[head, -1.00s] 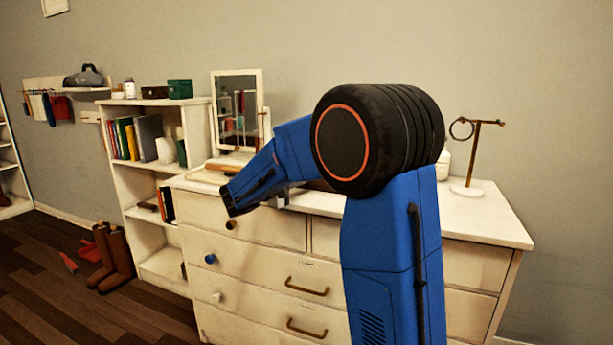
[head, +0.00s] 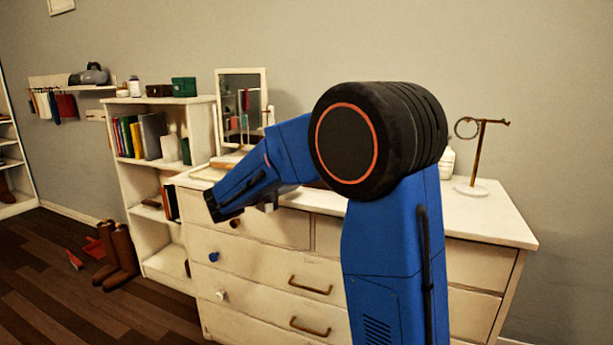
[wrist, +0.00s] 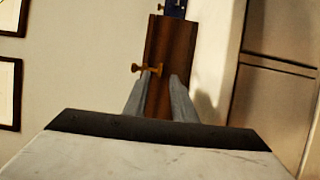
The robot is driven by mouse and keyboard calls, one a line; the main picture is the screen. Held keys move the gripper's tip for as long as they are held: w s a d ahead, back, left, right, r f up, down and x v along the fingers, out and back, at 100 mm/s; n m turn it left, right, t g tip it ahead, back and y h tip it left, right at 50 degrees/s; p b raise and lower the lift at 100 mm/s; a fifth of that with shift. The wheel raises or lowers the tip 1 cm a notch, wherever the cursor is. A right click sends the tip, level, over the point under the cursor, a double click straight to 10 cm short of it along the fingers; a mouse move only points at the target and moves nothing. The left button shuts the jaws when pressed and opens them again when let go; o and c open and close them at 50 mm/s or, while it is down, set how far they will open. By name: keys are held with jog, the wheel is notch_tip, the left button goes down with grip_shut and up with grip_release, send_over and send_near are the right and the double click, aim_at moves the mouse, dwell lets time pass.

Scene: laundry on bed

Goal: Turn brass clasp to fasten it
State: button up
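A small brass clasp (wrist: 147,69) sticks out from the left side of a brown wooden piece (wrist: 172,45) in the wrist view. My gripper (wrist: 157,88) has its two grey fingers apart, pointing toward the brown piece. The clasp lies just past the fingertips, near the left one, and I see no clear contact. The fingers hold nothing that I can see. In the head view my blue arm reaches over the dresser's left part. It hides the gripper, and I cannot make out the clasp there.
The white dresser (head: 470,235) carries a mirror (head: 242,110) and a stand with a ring (head: 477,160). A bookshelf (head: 148,225) stands at its left. Brown boots (head: 120,255) are on the floor. A blue piece (wrist: 174,8) shows beyond the brown one in the wrist view.

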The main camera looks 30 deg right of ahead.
jog(key=v, duration=1.2)
jog(key=s+d+f+m+g+y, duration=0.15)
jog(key=s+d+f+y, duration=0.25)
jog(key=s, duration=0.6)
jog(key=s+d+f+g+y, duration=0.25)
jog(key=s+d+f, duration=0.2)
jog(key=s, duration=0.45)
jog(key=s+a+f+t+y, duration=0.1)
jog(key=s+a+f+y, duration=0.1)
jog(key=s, duration=0.3)
jog(key=s+a+f+m+t+y, duration=0.1)
jog(key=s+a+f+y, duration=0.2)
jog(key=s+a+y, duration=0.1)
jog(key=s+a+f+t+y, duration=0.1)
jog(key=s+a+f+y, duration=0.2)
jog(key=s+y, duration=0.2)
jog(key=s, duration=0.2)
jog(key=shift+s+a+m+t, duration=0.35)
jog(key=shift+a+t, duration=0.05)
jog(key=shift+f, duration=0.1)
